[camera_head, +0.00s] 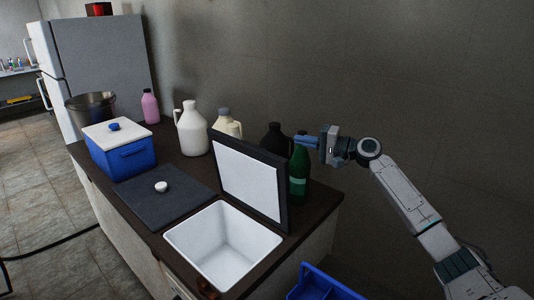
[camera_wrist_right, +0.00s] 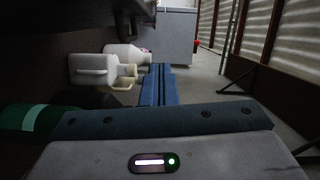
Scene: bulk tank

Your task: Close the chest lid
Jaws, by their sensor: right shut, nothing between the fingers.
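The chest (camera_head: 178,232) is an open white-lined well in the dark counter at the front. Its lid (camera_head: 250,180) stands up at the well's far edge, tilted slightly back, with a white inner panel and dark frame. My right gripper (camera_head: 300,140) is shut and empty, with blue fingers pointing left. It is behind and to the right of the lid, at about the height of a green bottle's top; I see no contact with the lid. My left gripper is not in view.
A green bottle (camera_head: 299,178) and a black jug (camera_head: 274,138) stand behind the lid near my right gripper. White jugs (camera_head: 192,130) stand farther left. A dark closed panel with a white knob (camera_head: 161,187) and a blue cooler (camera_head: 125,159) are left of the well.

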